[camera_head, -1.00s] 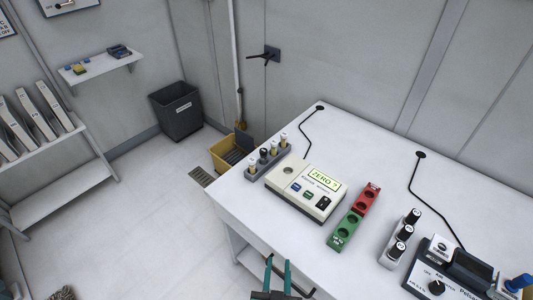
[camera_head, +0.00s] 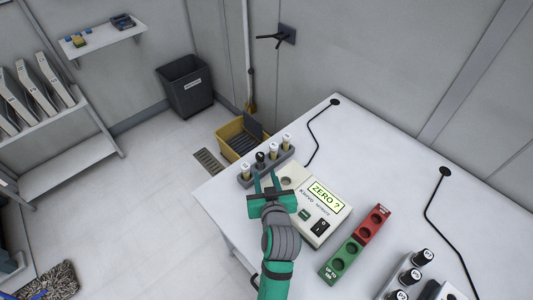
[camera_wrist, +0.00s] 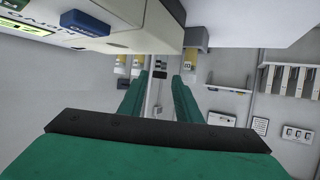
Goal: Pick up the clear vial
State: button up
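A grey rack (camera_head: 265,169) holds several small vials near the table's far left corner. The vials include a pale one at the rack's left end (camera_head: 245,170), a dark one beside it (camera_head: 260,158), and pale ones further right (camera_head: 274,151) and (camera_head: 287,140). I cannot tell for sure which is the clear vial. My gripper (camera_head: 265,182) is just in front of the rack, its fingers pointing at it. In the wrist view my green fingers (camera_wrist: 160,84) are apart, with nothing held between them.
A cream scale with a "ZERO ?" display (camera_head: 322,200) stands right of my gripper, close to the arm. A red and green block (camera_head: 357,243) and black-capped bottles (camera_head: 411,276) lie further right. A yellow bin (camera_head: 229,131) is on the floor behind the table.

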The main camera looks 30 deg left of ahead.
aim_at(261, 162)
jog(key=x, duration=0.5)
jog(key=shift+r, duration=0.2)
jog(key=shift+x, duration=3.15)
jog(key=shift+s+a+r, duration=0.1)
jog(key=shift+c, duration=0.7)
jog(key=c, duration=0.6)
